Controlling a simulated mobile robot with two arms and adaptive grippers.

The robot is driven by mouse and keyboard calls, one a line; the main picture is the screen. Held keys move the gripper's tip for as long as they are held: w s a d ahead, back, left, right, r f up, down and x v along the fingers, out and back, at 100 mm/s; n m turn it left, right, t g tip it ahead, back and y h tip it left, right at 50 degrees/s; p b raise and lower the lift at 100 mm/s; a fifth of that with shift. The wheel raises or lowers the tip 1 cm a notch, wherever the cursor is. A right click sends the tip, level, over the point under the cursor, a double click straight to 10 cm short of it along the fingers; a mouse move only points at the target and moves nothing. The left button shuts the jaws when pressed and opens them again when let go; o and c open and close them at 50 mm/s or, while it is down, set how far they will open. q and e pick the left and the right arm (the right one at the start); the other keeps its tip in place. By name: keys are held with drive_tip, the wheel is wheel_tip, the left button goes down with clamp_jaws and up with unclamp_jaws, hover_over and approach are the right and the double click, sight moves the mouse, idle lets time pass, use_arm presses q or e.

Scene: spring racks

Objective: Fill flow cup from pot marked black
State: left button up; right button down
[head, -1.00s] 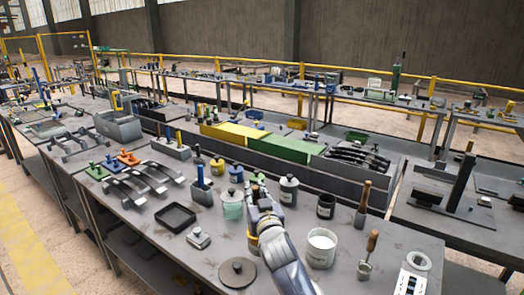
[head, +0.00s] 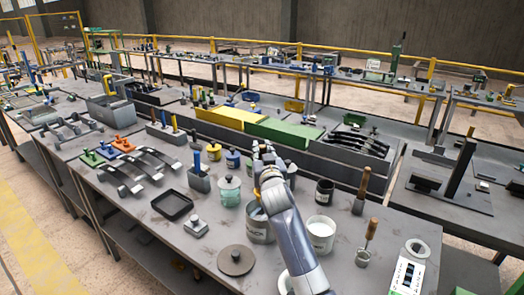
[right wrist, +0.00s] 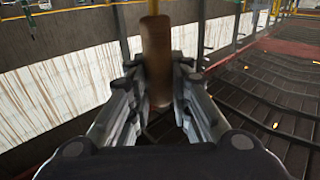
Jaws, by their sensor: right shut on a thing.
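My right gripper (head: 264,158) is shut on a brown wooden handle, which stands upright between the fingers in the right wrist view (right wrist: 156,62). The lower end of the held thing is hidden. The gripper is above the bench, over the row of pots. A grey pot (head: 258,232) stands under my right forearm; its label is partly hidden and seems to end in "CK". A pot of white paint (head: 320,236) stands open to its right. A small grey cup (head: 363,258) with a wooden-handled tool stands farther right; I cannot tell which thing is the flow cup. My left gripper is out of view.
A dark round lid (head: 236,260) and a black tray (head: 172,204) lie on the bench. A pale green jar (head: 229,192), a dark jar (head: 324,192) and a brush (head: 361,190) stand near the arm. The bench's front left is partly clear.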

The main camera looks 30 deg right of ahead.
wheel_tip(320, 180, down, 3)
drive_tip(key=shift+r+b, duration=0.1)
drive_tip(key=shift+b, duration=0.75)
drive_tip(key=shift+f+b, duration=3.8)
drive_tip(key=shift+f, duration=1.5)
drive_tip(key=shift+r, duration=0.1)
drive_tip(key=shift+r+p, duration=4.8)
drive_tip(key=shift+r, duration=0.5)
